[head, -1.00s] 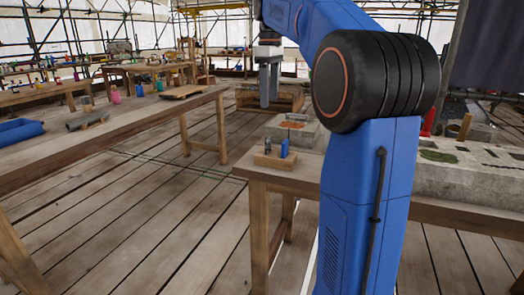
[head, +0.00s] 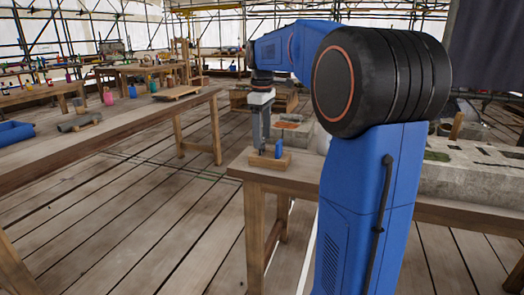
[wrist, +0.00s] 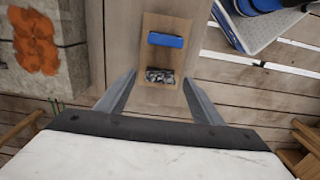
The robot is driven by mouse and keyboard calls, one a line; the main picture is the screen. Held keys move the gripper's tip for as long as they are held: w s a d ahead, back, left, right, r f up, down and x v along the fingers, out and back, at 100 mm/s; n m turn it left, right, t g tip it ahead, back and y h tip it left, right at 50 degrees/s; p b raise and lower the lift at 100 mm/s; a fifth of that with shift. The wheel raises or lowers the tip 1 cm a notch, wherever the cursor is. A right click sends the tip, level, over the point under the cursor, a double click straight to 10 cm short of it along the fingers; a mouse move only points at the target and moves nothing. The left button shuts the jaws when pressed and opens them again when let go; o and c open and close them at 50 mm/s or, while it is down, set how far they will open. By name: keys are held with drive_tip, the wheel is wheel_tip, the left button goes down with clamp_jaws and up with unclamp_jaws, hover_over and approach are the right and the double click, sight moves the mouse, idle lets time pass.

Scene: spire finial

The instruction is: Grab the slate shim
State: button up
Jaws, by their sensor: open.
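A small wooden block (head: 272,162) stands on the near end of a wooden table; in the wrist view it is a tan holder (wrist: 160,103). It carries a blue piece (head: 278,149), which also shows in the wrist view (wrist: 166,40), and a mottled dark grey piece (wrist: 160,76), which looks like the slate shim. My gripper (head: 260,149) points down over the block, open. In the wrist view its two fingers (wrist: 160,78) lie either side of the grey piece, with gaps, and hold nothing. In the head view the gripper largely hides the grey piece; its exact height is unclear.
A stone block with an orange patch (wrist: 35,40) lies left in the wrist view. Larger grey stone (head: 470,172) lies along the table to the right. A long workbench (head: 120,128) stands left, across open plank floor.

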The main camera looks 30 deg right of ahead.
drive_tip(key=shift+f, duration=1.1)
drive_tip(key=c, duration=1.2)
drive_tip(key=shift+o, duration=0.2)
drive_tip(key=shift+r, duration=0.1)
